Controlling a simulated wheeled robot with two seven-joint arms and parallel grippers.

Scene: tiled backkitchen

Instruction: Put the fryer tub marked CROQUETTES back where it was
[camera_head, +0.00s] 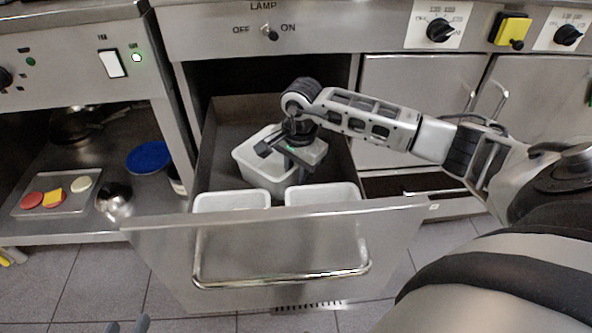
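The steel drawer (160,238) is pulled open, with several white tubs in it. One white tub (252,172) is farther back, turned at an angle. My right gripper (288,165) is over this tub, pointing down at its right rim. The gripper's body hides part of the tub, and I cannot tell whether its fingers are closed on the rim. Two more white tubs, one left (232,201) and one right (322,194), stand behind the drawer front. No CROQUETTES marking is readable. My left gripper (128,326) shows only dark tips at the bottom edge.
A shelf at left holds a tray (68,205) with coloured discs, a blue plate (149,157) and a shiny metal pot (115,200). Closed steel cabinets (420,90) stand at right. Switches and knobs line the panel above. Bare drawer floor shows behind the tubs.

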